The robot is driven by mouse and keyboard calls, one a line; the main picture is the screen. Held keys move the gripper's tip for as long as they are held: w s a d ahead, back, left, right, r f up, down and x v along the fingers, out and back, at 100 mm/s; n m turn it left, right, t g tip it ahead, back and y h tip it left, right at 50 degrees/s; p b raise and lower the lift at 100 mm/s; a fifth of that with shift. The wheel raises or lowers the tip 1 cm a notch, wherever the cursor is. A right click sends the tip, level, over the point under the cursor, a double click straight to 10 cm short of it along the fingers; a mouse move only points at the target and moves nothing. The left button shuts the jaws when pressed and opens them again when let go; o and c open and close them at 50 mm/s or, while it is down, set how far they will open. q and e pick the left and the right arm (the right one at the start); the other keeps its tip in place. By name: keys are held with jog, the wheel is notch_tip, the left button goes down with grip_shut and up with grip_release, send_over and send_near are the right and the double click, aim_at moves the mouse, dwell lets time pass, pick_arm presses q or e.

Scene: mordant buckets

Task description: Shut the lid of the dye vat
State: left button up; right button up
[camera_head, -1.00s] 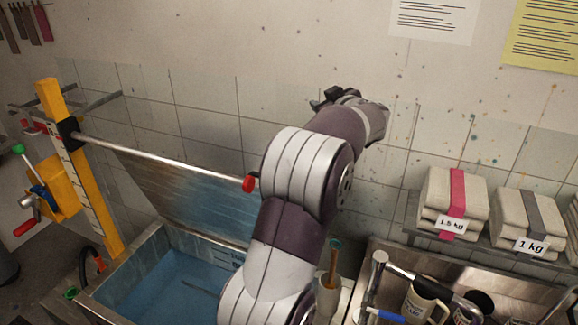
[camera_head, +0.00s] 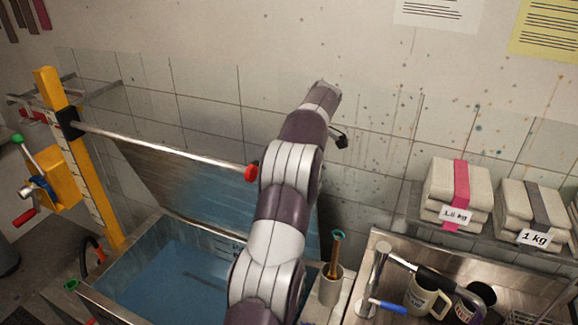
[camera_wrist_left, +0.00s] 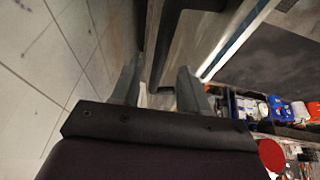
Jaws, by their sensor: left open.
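The dye vat (camera_head: 84,292) is a steel tank of blue liquid at the lower left of the head view. Its lid (camera_head: 185,190) stands raised and tilted back toward the tiled wall. A steel bar (camera_head: 160,148) with a red end cap (camera_head: 251,172) runs along the lid's upper edge. My left arm rises just right of the cap, covering the lid's right end. In the head view my left gripper is mostly hidden behind its own wrist. My right gripper is out of view.
A yellow post (camera_head: 82,175) with a crank stands left of the vat. Right of my arm are a pot with a wooden-handled tool (camera_head: 330,287), a steel sink (camera_head: 395,248) with mugs, and a shelf with weighted bundles (camera_head: 458,190). The wall is close behind.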

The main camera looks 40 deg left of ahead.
pick_arm(q)
jog(key=shift+p+x, duration=0.3)
jog(key=shift+x, duration=0.75)
jog(key=shift+s+a+f, duration=0.1)
jog(key=shift+a+f, duration=0.05)
jog(key=shift+f, duration=0.35)
grip_shut()
jog(key=shift+s+f+b, duration=0.1)
jog(key=shift+f+b, duration=0.1)
jog(key=shift+b, duration=0.25)
jog(key=s+b, duration=0.1)
jog(key=b, duration=0.1)
jog(key=s+f+b, duration=0.1)
jog(key=s+d+b, duration=0.1)
jog(key=b, duration=0.1)
jog(key=shift+f+t+b, duration=0.3)
jog(key=shift+f+t, duration=0.1)
jog(key=s+d+f+b, duration=0.3)
jog(key=s+f+b, duration=0.2)
jog(key=s, duration=0.5)
jog(key=s+d+f+b, duration=0.3)
jog(key=s+f+b, duration=0.3)
jog(key=s+b, duration=0.2)
jog(key=shift+s+d, duration=0.25)
jog(key=shift+s, duration=1.05)
